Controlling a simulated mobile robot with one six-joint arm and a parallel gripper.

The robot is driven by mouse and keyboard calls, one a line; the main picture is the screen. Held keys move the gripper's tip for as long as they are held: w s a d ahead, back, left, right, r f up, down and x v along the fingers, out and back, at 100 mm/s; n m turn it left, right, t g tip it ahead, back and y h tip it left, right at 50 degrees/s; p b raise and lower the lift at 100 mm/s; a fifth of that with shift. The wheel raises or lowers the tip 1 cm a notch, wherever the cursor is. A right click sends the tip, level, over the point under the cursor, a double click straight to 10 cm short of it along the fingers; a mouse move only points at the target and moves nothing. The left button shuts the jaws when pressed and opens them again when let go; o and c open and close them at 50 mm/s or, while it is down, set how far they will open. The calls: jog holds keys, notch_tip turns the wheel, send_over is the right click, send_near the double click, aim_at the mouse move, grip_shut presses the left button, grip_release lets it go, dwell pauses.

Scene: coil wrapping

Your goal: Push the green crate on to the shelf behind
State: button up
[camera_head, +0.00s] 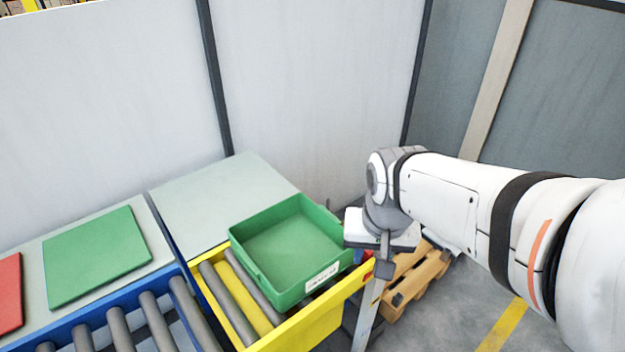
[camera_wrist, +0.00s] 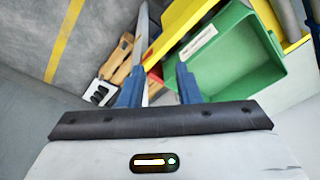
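The green crate (camera_head: 290,243) is open-topped and empty, with a white label on its near side. It sits on the rollers of the yellow-framed conveyor (camera_head: 318,325), its far side close to the pale grey-green shelf (camera_head: 215,195) behind. My gripper (camera_head: 385,245) is at the crate's right side, pointing down. In the wrist view, my gripper (camera_wrist: 158,82) has its two blue fingers apart, with nothing held. The crate (camera_wrist: 225,60) shows just beyond the right finger; I cannot tell whether they touch. The crate hides part of the shelf's near edge.
A blue-framed roller conveyor (camera_head: 182,270) stands to the left. A green panel (camera_head: 97,257) and a red panel (camera_head: 9,292) lie on a pale surface behind it. Grey wall panels (camera_head: 310,90) rise behind the shelf. A wooden pallet (camera_head: 415,280) lies on the floor at right.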

aim_at(322, 267)
jog(key=w+a+f+m, duration=0.2)
jog(key=f+m, duration=0.1)
jog(key=w+a+f+m+g+b, duration=0.1)
jog(key=w+a+f+m, duration=0.2)
jog(key=w+a+f+m+g, duration=0.1)
jog(key=w+a+f+m, duration=0.1)
jog(key=w+f, duration=0.1)
jog(key=shift+w+a+f+m+b, duration=0.2)
jog(key=shift+w+m+b, duration=0.1)
jog(key=shift+m, duration=0.1)
jog(key=shift+a+f, duration=0.1)
jog(key=shift+f, duration=0.55)
notch_tip(322, 267, down, 7)
jog(key=shift+r+b, duration=0.15)
jog(key=shift+b, duration=0.2)
grip_shut()
